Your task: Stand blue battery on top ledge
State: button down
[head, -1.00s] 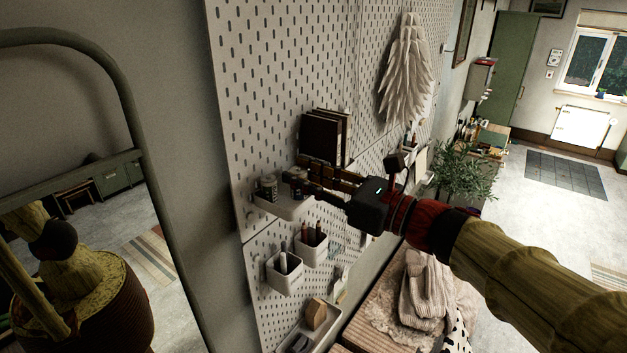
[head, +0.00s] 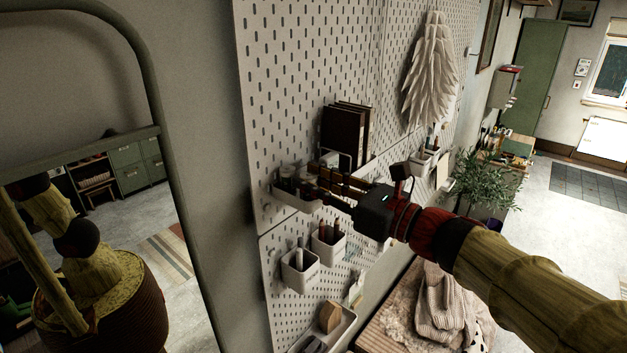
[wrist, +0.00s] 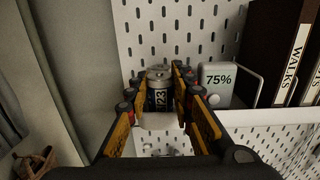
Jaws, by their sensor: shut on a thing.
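The blue battery (wrist: 160,98), a dark cylinder with a silver top and the digits 123, stands upright between my fingers in the wrist view. My gripper (wrist: 159,88) is shut on it. In the head view my gripper (head: 306,184) reaches in from the right at the small white top ledge (head: 297,201) on the pegboard. A small cylinder (head: 287,177) shows at the ledge's left part. The ledge's white front also shows below the battery in the wrist view (wrist: 158,121). I cannot tell whether the battery's base touches the ledge.
A white display reading 75% (wrist: 216,84) and dark binders (head: 345,133) stand just right of the ledge. White cups (head: 300,270) with pens hang below it. A mirror (head: 90,220) is at the left. A plant (head: 480,180) stands farther along the wall.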

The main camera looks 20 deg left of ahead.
jog(key=shift+f, duration=0.1)
jog(key=c, duration=1.5)
grip_release()
jog(key=shift+o, duration=0.2)
